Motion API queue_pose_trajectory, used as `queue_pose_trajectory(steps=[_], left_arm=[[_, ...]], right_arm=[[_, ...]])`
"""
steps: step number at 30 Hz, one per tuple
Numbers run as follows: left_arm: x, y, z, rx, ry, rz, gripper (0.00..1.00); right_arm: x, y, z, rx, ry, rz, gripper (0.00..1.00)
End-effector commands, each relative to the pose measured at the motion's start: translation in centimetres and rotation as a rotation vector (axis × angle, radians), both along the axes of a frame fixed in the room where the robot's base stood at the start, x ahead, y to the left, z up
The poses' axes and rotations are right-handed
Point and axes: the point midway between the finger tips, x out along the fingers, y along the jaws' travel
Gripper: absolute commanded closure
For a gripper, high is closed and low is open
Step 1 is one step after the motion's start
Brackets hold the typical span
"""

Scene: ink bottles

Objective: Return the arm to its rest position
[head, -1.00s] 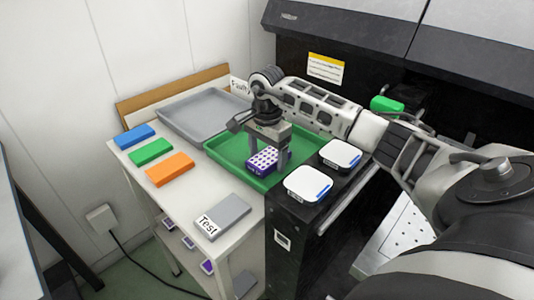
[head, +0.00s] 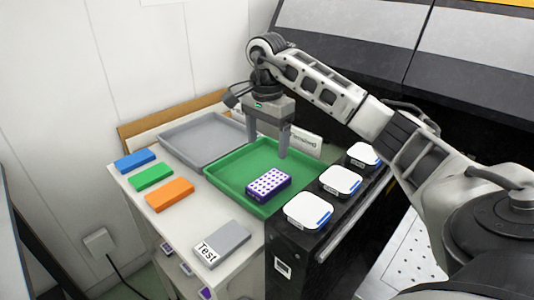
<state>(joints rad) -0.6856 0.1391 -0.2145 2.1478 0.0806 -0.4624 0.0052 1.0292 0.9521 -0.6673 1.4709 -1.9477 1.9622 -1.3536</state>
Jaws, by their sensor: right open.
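My right gripper (head: 267,148) is in the head view, above the green tray (head: 222,178). Its two fingers point down, spread apart, with nothing between them. Below and in front of it, a purple and white ink bottle box (head: 268,183) sits in the green tray, apart from the fingers. My right arm (head: 330,90) reaches in from the right, raised over the trays and the dark machine. My left gripper is not in view.
A grey tray (head: 176,148) lies behind left. Blue (head: 135,161), green (head: 152,177) and orange (head: 170,194) blocks line the left edge. A grey block with a "Test" label (head: 222,244) lies in front. White-topped blue-edged items (head: 308,210) stand on the dark cabinet at right.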

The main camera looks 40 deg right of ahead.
Motion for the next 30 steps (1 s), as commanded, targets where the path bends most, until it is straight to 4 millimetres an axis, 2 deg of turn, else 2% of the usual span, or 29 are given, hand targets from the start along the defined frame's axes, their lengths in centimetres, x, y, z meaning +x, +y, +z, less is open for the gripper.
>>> queue_pose_trajectory(steps=[20, 26, 28, 30], left_arm=[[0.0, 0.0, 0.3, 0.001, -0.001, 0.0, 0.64], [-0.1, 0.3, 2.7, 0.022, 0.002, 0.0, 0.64], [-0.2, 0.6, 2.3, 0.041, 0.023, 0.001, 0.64], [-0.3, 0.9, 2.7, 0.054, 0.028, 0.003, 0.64]], right_arm=[[0.0, 0.0, 0.6, 0.0, 0.0, 0.0, 0.24], [0.0, 0.0, 3.9, 0.0, 0.0, 0.0, 0.24], [0.0, 0.0, 5.2, 0.0, 0.0, 0.0, 0.24], [0.0, 0.0, 6.2, 0.0, 0.0, 0.0, 0.24]])
